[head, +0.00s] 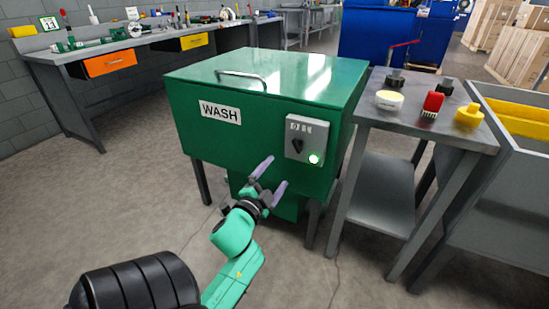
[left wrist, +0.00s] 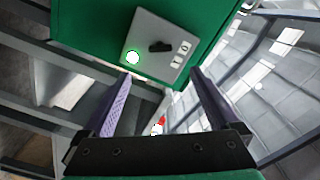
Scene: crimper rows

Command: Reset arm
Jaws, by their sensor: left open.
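My left gripper (head: 270,177) is open and empty in front of the green wash machine (head: 205,152), low and to the left of its control box. In the left wrist view its two purple-grey fingers (left wrist: 160,88) stand apart with nothing between them. The grey control box (head: 306,140) has a dark knob (head: 297,146) and a lit green-white button (head: 314,158). In the left wrist view the knob (left wrist: 160,46) and lit button (left wrist: 132,57) show just beyond the fingertips, apart from them. The machine's lid (head: 270,75) looks closed. My right gripper is in neither view.
A grey side table (head: 445,125) right of the machine holds a red brush (head: 432,104), a yellow bottle (head: 468,115), a round pale-topped container (head: 389,99) and dark items. A grey sink (head: 515,170) stands far right. A workbench (head: 150,42) lines the back left. Floor at left is clear.

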